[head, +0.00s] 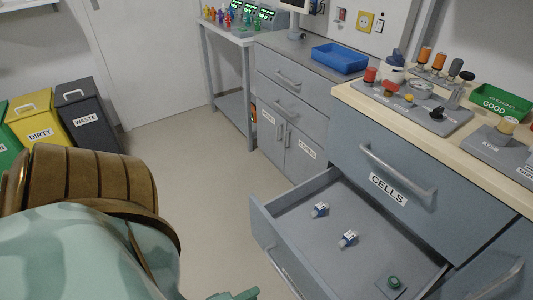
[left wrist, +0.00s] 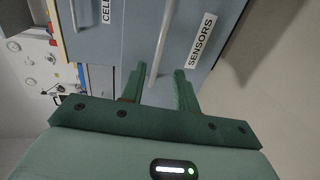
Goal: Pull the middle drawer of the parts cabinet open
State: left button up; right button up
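The parts cabinet stands at the right in the head view. Its closed upper drawer (head: 410,175) is labelled CELLS. The drawer below it (head: 262,222) is pulled well out, with its bar handle (head: 285,275) at the front. In the left wrist view a drawer front (left wrist: 212,20) labelled SENSORS has a bar handle (left wrist: 163,40). My left gripper (left wrist: 158,78) is open, its green fingers on either side of the handle's near end with gaps visible. In the head view only a green bit of it (head: 236,294) shows at the bottom edge. My right gripper is not in view.
Two small white-and-blue items (head: 348,238) and a green round part (head: 394,282) lie inside the open drawer. Bins (head: 85,115) stand at the left. The floor (head: 200,160) between is clear. A blue tray (head: 340,58) sits on the back counter.

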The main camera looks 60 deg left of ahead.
pick_arm(q)
jog(key=v, duration=0.4)
jog(key=shift+s+p, duration=0.25)
jog(key=shift+p, duration=0.05)
